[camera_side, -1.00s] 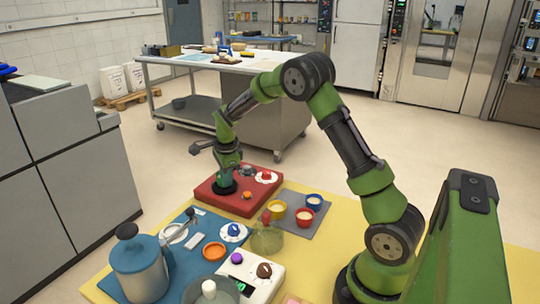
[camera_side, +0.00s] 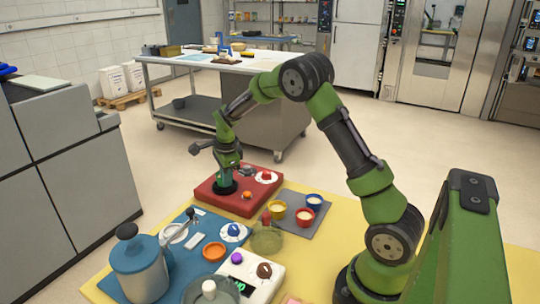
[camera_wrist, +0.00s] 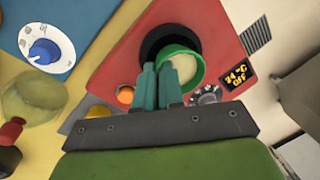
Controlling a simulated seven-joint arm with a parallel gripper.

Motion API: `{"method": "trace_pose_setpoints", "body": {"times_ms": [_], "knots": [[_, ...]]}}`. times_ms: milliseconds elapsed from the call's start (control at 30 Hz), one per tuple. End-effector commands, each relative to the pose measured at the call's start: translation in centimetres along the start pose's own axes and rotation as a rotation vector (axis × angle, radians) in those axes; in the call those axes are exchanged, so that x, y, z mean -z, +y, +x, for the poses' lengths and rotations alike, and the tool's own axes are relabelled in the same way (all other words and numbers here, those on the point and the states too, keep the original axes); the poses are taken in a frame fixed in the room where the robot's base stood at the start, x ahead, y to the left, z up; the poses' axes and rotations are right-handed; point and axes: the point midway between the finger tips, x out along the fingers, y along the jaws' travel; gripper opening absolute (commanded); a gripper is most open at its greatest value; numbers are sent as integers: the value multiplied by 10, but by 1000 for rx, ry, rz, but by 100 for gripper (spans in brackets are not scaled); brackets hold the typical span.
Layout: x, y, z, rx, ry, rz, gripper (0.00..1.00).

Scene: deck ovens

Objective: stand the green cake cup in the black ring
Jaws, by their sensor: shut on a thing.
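The green cake cup (camera_wrist: 186,67), with pale cream contents, is held at its near wall by my gripper (camera_wrist: 158,71), which is shut on it. In the wrist view the cup overlaps the near right part of the black ring (camera_wrist: 153,43), covering much of its opening. The ring sits on a red unit. In the side view my gripper (camera_side: 228,172) is low over the ring (camera_side: 221,190), and the cup mostly blends with the fingers. I cannot tell whether the cup's base is inside the ring or above it.
Blue, yellow and red cups stand on a grey mat (camera_side: 296,229). A blue mat with a jug (camera_side: 139,262) lies nearer.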

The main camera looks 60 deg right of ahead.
Motion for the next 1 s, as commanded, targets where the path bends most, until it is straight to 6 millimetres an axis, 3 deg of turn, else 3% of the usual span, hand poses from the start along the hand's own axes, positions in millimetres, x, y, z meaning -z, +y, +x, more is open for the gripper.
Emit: {"method": "trace_pose_setpoints", "body": {"times_ms": [700,733,767,1000], "knots": [[0,2,12,-1,-1,1,0],[0,2,12,0,-1,1,12],[0,2,12,0,-1,1,17],[0,2,12,-1,-1,0,18]]}}
